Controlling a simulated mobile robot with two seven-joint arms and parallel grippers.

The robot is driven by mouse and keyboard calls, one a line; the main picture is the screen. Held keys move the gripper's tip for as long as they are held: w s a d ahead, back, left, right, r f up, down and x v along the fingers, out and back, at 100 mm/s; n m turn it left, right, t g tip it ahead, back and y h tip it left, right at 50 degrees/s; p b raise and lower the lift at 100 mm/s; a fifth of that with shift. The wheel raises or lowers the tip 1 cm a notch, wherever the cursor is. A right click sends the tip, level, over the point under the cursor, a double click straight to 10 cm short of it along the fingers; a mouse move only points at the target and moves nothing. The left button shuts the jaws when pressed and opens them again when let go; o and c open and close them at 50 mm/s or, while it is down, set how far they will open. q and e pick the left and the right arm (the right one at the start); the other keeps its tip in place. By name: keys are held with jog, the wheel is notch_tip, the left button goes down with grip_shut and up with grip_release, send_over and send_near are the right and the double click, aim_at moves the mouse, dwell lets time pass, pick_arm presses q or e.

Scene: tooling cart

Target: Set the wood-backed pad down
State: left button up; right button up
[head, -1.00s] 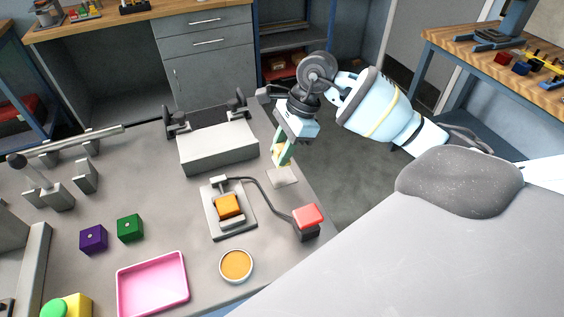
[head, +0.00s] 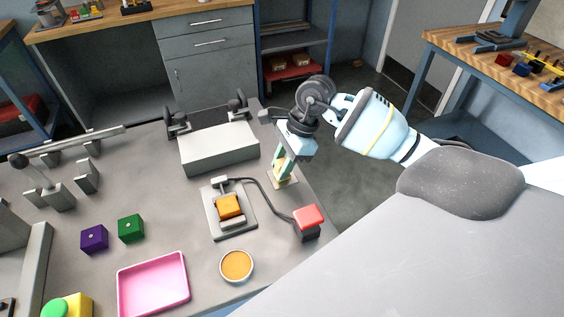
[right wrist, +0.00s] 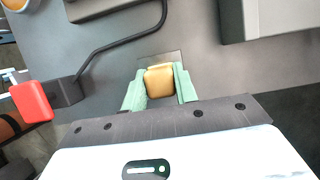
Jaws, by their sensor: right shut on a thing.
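My right gripper (head: 283,170) points down at the right edge of the grey cart top, with its pale green fingers shut on the wood-backed pad. The pad's tan wooden back (right wrist: 160,80) shows between the two fingers (right wrist: 160,92) in the right wrist view. In the head view the fingers mostly hide the pad. A thin flat square (head: 291,183) lies on the cart top around and under the pad. The pad is at or very close to this square; I cannot tell whether it touches. My left gripper is not in view.
A white box-shaped block (head: 218,148) stands behind and left of the gripper. A fixture plate with an orange cube (head: 229,206) is to the front left, its black cable running to a red-topped switch (head: 308,217). A pink tray (head: 153,285) and an orange-filled dish (head: 236,265) are nearer.

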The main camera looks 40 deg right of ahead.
jog(key=o, duration=0.9)
jog(key=shift+r, duration=0.3)
jog(key=v, duration=1.1)
jog(key=shift+d+r, duration=0.2)
jog(key=shift+r, duration=0.15)
